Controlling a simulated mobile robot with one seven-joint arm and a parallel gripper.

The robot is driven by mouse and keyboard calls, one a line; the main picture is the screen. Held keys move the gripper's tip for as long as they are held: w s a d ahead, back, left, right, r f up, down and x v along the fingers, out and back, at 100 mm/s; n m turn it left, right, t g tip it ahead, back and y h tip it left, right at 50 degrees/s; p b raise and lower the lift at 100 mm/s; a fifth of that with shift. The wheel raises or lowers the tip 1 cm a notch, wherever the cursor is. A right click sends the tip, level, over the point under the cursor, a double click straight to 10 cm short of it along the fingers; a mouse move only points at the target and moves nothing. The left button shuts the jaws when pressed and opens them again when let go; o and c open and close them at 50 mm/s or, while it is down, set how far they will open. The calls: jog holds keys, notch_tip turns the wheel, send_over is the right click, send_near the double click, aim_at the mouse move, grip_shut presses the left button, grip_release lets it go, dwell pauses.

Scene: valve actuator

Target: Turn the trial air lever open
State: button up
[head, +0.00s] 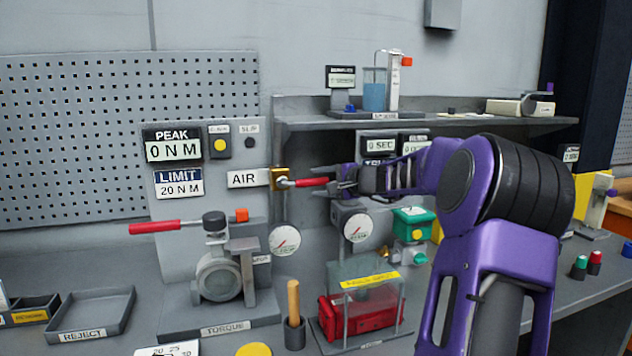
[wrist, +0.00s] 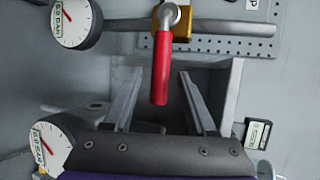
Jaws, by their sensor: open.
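The trial air lever has a red handle (head: 312,182) on a brass-coloured valve (head: 281,179), right of the AIR label (head: 248,179). In the head view the handle lies nearly level and points right toward my gripper (head: 346,182). In the wrist view the red handle (wrist: 162,68) points down toward the space between my two fingers (wrist: 158,98). My gripper is open, with a finger on each side of the handle's end. I cannot tell whether either finger touches it.
Gauges (head: 284,240) and (head: 357,228) hang below the valve. Another red-handled lever (head: 155,227) is on the torque stand at the left. A clear box (head: 362,300) over a red object stands below my gripper. A shelf (head: 440,122) runs above my arm.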

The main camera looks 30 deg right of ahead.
jog(key=shift+x, duration=0.85)
grip_shut()
dwell(0.8)
